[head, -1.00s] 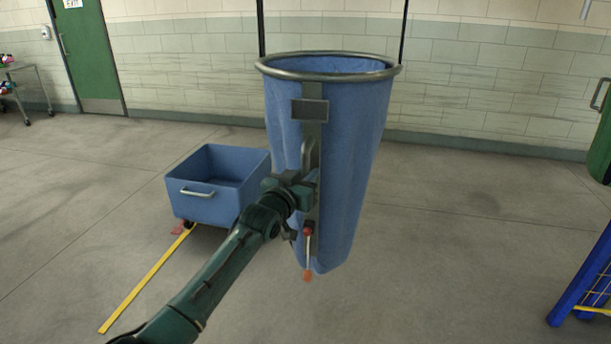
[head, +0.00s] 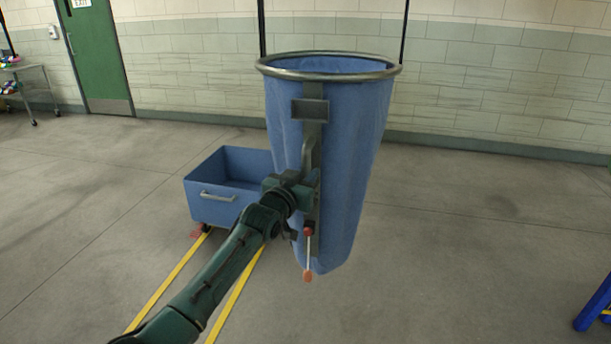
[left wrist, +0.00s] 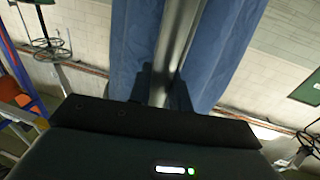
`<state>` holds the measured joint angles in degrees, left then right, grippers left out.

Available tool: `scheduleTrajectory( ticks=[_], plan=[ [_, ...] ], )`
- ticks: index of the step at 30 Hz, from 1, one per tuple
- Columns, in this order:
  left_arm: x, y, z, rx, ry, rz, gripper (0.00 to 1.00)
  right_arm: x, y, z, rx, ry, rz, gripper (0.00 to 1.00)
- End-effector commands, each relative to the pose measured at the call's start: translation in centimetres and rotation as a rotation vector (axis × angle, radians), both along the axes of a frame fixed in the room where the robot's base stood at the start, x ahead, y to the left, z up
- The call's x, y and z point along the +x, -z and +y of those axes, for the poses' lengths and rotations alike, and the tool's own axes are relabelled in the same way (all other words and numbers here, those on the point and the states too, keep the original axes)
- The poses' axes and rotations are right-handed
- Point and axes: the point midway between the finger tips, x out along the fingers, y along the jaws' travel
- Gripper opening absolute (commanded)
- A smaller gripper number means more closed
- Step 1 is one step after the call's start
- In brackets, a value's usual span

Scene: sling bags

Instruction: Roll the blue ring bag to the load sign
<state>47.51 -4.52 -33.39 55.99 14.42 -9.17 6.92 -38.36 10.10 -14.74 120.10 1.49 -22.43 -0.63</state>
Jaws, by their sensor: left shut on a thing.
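The blue ring bag (head: 350,160) hangs upright in the middle of the head view, with a metal ring round its open top and two dark straps above. A dark metal bar with a handle runs down its front, with a red-tipped lever near the bottom. My left gripper (head: 297,190) is shut on this handle at the bag's front. In the left wrist view the bag (left wrist: 228,50) fills the top middle, and the bar runs down between the jaws. The fingertips are partly hidden. My right gripper is not in view. No load sign can be made out.
A blue wheeled cart (head: 215,193) stands on the floor just left of and behind the bag. Yellow floor lines (head: 165,285) run from it towards me. A blue frame (head: 595,305) is at the lower right edge.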

Motion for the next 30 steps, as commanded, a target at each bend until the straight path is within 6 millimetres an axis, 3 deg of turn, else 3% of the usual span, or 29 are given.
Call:
scheduleTrajectory(
  ticks=[17, 18, 24, 30],
  plan=[
    [0.01, -0.06, 0.03, -0.002, 0.0, -0.001, 0.0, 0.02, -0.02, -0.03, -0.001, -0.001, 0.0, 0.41],
    [0.01, -0.06, 0.02, -0.002, 0.0, -0.001, 0.23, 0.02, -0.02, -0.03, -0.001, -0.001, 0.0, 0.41],
    [0.0, -0.04, -0.01, -0.001, 0.0, 0.0, 0.39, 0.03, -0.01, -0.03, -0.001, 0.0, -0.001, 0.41],
    [-0.01, -0.02, -0.03, -0.001, 0.0, 0.0, 0.39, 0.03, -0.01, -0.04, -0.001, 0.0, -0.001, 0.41]
  ],
)
